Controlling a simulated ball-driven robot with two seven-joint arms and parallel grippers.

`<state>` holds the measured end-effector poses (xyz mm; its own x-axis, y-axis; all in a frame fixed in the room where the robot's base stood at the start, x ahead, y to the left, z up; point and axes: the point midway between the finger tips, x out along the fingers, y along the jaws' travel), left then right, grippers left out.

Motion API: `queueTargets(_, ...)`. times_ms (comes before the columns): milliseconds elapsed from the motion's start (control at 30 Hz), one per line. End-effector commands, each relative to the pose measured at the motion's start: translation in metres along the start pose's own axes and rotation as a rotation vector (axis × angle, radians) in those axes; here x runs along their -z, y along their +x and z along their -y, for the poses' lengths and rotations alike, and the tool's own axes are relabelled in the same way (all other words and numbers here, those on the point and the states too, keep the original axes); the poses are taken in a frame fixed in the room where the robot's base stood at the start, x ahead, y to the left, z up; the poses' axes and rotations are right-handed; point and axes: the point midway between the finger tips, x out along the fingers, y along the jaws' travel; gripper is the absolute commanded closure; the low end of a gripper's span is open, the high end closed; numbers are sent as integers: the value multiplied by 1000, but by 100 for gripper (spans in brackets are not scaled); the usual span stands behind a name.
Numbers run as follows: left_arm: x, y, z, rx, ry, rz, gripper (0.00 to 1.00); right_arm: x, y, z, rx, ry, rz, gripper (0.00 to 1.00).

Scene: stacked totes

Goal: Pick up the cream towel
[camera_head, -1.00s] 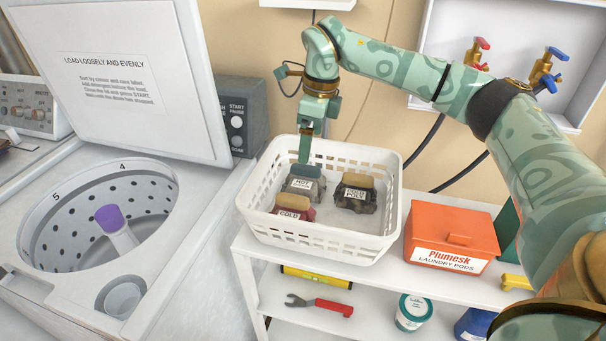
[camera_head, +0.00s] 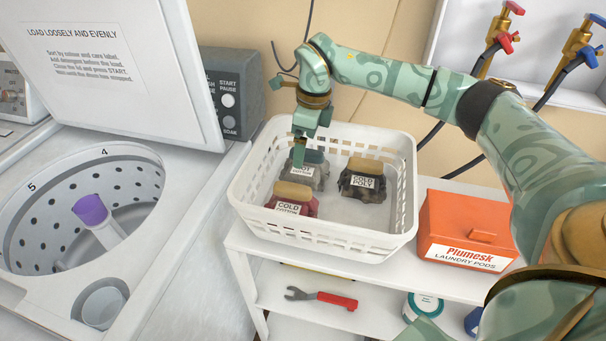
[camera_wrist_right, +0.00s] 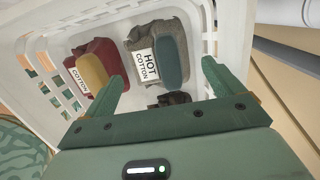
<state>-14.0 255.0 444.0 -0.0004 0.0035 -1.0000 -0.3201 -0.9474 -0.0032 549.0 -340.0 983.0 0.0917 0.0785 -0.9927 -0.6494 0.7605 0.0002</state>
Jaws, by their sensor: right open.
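A pale grey bundle (camera_head: 318,178) labelled HOT COTTON, with a dark teal block on it, lies in the white basket (camera_head: 398,235). It is the palest cloth; none looks plainly cream. In the right wrist view the bundle (camera_wrist_right: 148,47) lies ahead between my fingers. My right gripper (camera_head: 300,160) points down into the basket above this bundle and partly hides it. The right wrist view shows the gripper (camera_wrist_right: 163,72) open and empty. Whether the fingertips touch the bundle I cannot tell. My left gripper is not in view.
A maroon COLD COTTON bundle (camera_head: 300,207) and a dark COLD POLY bundle (camera_head: 376,187) lie close by in the basket, each with a tan block. An orange pod box (camera_head: 462,225) stands right of the basket. The open washer (camera_head: 150,225) is at left.

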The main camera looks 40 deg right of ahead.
Motion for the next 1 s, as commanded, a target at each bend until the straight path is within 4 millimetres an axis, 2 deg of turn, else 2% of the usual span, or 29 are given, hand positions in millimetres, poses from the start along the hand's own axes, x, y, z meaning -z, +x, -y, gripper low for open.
queueTargets(133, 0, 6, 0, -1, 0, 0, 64, 3, 14, -2, -2, 1, -3, 7)
queueTargets(367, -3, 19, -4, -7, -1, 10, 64, 6, 52, -4, -3, 0, -4, 7)
queueTargets(600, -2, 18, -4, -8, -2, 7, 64, 6, 52, -4, 1, 0, 0, 7)
queueTargets(833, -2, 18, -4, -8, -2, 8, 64, 6, 52, -4, 0, 0, -1, 72)
queueTargets(867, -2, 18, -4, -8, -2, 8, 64, 6, 52, -4, 0, 0, -1, 74)
queueTargets(1000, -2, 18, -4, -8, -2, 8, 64, 6, 52, -4, 0, 1, -2, 75)
